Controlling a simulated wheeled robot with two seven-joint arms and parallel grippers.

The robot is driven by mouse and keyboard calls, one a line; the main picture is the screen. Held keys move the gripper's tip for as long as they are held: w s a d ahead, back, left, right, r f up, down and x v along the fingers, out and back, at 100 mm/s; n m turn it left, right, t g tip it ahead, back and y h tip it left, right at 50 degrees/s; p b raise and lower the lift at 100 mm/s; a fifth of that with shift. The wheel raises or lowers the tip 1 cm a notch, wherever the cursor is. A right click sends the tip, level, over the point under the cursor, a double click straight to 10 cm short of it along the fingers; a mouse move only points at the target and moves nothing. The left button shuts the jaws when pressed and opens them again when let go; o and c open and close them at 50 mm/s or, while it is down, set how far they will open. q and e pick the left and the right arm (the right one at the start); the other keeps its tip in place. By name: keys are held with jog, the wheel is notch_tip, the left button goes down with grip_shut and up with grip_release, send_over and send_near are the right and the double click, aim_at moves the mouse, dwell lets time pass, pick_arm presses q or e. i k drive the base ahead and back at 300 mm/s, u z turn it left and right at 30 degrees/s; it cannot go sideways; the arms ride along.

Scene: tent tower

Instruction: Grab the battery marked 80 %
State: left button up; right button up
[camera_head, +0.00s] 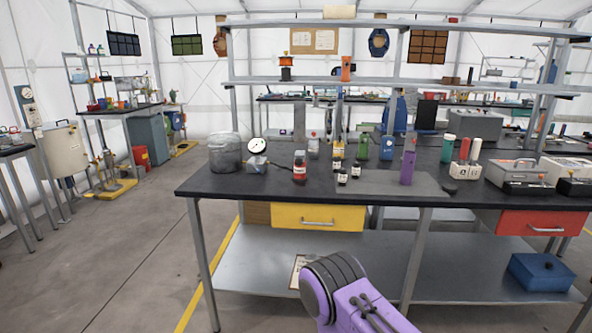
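No mark reading 80 % is legible in this view, so I cannot tell which thing is that battery. Upright cylinders, one green (448,149), one with a red top (464,149) and one red (475,149), stand close together at or behind a white block (464,171) with dark marks, right of the middle of the black bench (245,188). Whether they are batteries is unclear. Neither gripper's fingertips show. A purple part of my own arm with a dark ribbed joint comes up at the bottom middle, in front of the bench and apart from the objects on it.
A glass jar (224,154), a red bottle (299,168), a purple bottle (408,166) and several small bottles stand on the bench. Grey cases (516,174) are at the right. Metal shelves (400,88) overhang the bench. Open floor (110,255) lies to the left.

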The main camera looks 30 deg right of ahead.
aim_at(335, 165)
jog(key=u, duration=2.4)
jog(key=i, duration=0.1)
jog(key=z, duration=1.65)
jog(key=i, duration=1.05)
jog(key=z, duration=1.15)
jog(key=i, duration=0.75)
jog(key=z, duration=0.8)
